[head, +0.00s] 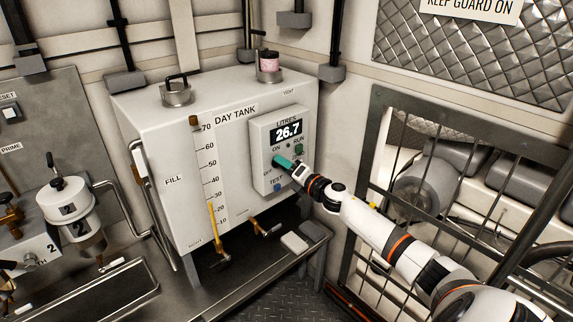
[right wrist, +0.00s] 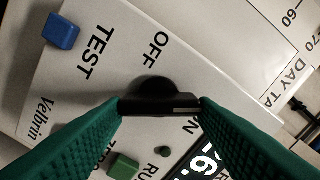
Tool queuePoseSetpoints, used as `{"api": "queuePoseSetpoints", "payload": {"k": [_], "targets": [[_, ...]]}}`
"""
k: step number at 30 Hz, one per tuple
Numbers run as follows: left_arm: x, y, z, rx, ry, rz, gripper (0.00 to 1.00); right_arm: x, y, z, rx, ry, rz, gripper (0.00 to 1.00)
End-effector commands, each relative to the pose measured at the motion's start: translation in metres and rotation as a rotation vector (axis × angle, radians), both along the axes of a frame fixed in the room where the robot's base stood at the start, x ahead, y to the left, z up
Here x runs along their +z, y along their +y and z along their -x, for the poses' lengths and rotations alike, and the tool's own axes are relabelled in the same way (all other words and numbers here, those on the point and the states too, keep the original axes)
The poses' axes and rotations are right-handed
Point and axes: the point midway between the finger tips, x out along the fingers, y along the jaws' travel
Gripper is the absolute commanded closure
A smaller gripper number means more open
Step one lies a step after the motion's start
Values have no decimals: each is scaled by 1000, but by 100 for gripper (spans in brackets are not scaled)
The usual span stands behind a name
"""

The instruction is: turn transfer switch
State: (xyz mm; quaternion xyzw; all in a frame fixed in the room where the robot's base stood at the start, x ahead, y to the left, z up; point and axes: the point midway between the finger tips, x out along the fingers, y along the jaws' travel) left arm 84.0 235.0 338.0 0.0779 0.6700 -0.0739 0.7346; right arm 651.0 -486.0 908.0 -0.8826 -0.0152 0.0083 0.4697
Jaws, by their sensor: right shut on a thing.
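The transfer switch (right wrist: 157,88) is a black knob with a bar handle on the control panel (head: 257,148) of the day tank (head: 178,182). My right gripper (head: 283,162) reaches the panel from the right, and its green fingers are shut on the handle. In the right wrist view the fingers (right wrist: 160,106) hold the two ends of the bar. A pale line shows on the bar near its right end. OFF is readable above the knob, and ON is partly hidden by the right finger. In the head view the gripper hides the switch. My left gripper is not in view.
A barred guard (head: 440,190) stands to the right.

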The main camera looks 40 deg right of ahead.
Motion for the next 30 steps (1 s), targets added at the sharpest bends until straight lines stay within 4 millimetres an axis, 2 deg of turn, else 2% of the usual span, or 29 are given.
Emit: {"api": "queuePoseSetpoints", "payload": {"k": [15, 30], "targets": [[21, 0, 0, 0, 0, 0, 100, 0, -2, 0, -3, 14, -438, 70], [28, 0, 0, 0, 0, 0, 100, -2, -3, 0, -3, 20, -604, 70]]}}
